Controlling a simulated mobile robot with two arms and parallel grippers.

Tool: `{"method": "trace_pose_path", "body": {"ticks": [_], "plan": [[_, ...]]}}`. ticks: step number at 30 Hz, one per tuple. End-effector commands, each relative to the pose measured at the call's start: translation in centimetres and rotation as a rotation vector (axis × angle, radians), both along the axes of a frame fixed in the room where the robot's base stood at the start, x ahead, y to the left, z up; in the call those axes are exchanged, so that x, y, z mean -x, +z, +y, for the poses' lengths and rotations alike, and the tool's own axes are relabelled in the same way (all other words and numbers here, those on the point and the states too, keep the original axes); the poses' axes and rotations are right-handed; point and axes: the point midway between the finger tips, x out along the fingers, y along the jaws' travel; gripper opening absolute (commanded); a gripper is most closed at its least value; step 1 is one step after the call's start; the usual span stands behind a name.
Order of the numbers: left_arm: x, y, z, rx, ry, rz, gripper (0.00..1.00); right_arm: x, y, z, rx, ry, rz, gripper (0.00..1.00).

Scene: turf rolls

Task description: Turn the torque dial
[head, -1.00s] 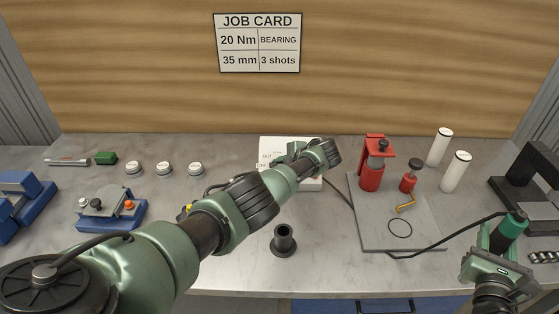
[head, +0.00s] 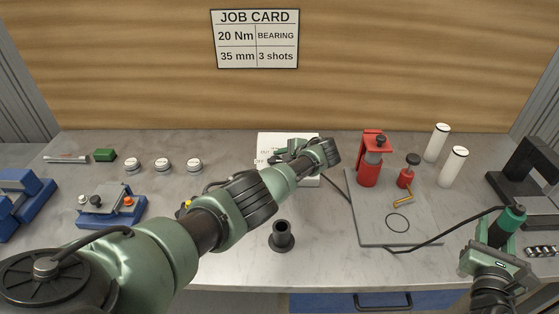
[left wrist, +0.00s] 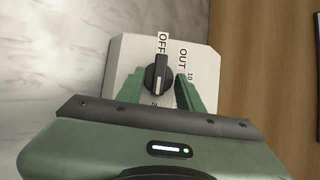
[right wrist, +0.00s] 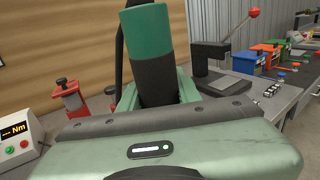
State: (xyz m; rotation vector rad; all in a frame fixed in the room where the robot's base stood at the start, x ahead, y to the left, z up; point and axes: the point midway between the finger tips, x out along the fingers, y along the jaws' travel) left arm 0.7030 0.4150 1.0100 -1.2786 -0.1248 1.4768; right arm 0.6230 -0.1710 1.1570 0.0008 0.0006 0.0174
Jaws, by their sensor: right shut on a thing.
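The black torque dial (left wrist: 158,75) sits on a white box (left wrist: 122,52) with OFF, OUT and number labels. Its pointer stands near OFF in the left wrist view. My left gripper (left wrist: 158,90) is open, with one finger on each side of the dial and gaps visible. In the head view the left gripper (head: 288,154) covers the dial, and part of the white box (head: 275,141) shows. My right gripper (head: 497,243) is shut on a green and black tool handle (head: 511,220), held upright; the handle (right wrist: 150,55) fills the middle of the right wrist view.
The job card (head: 255,38) reads 20 Nm, BEARING, 35 mm, 3 shots. A black flanged sleeve (head: 281,237) stands in front. A grey plate (head: 375,232) with red tools lies right of centre. A black cable (head: 440,241) runs to the held handle. A black press (head: 530,170) stands far right.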

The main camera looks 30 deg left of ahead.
Motion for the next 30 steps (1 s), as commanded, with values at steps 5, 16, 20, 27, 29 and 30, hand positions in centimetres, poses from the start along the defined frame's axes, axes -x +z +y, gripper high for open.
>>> {"method": "trace_pose_path", "body": {"ticks": [5,16,20,27,29,30], "plan": [[0.1,0.1,-0.1,0.001,0.001,0.001,0.36,0.0,0.3,0.0,0.000,0.000,-0.004,0.00],[1.1,3.3,-4.4,0.002,-0.002,-0.001,0.36,0.0,0.7,0.0,0.000,0.000,-0.003,0.00],[1.6,4.8,-6.5,0.001,-0.004,-0.002,0.36,0.0,0.1,0.0,0.000,0.000,-0.003,0.00],[2.2,6.9,-8.8,-0.001,-0.002,0.001,0.36,0.0,-0.6,0.0,0.000,0.000,-0.003,0.00],[2.3,7.1,-9.1,0.000,-0.002,0.000,0.36,0.0,-0.7,0.0,0.000,0.000,-0.003,0.00],[2.4,7.3,-9.2,0.000,-0.001,0.002,0.36,0.0,-0.7,0.0,0.000,0.000,-0.003,0.00]]}}
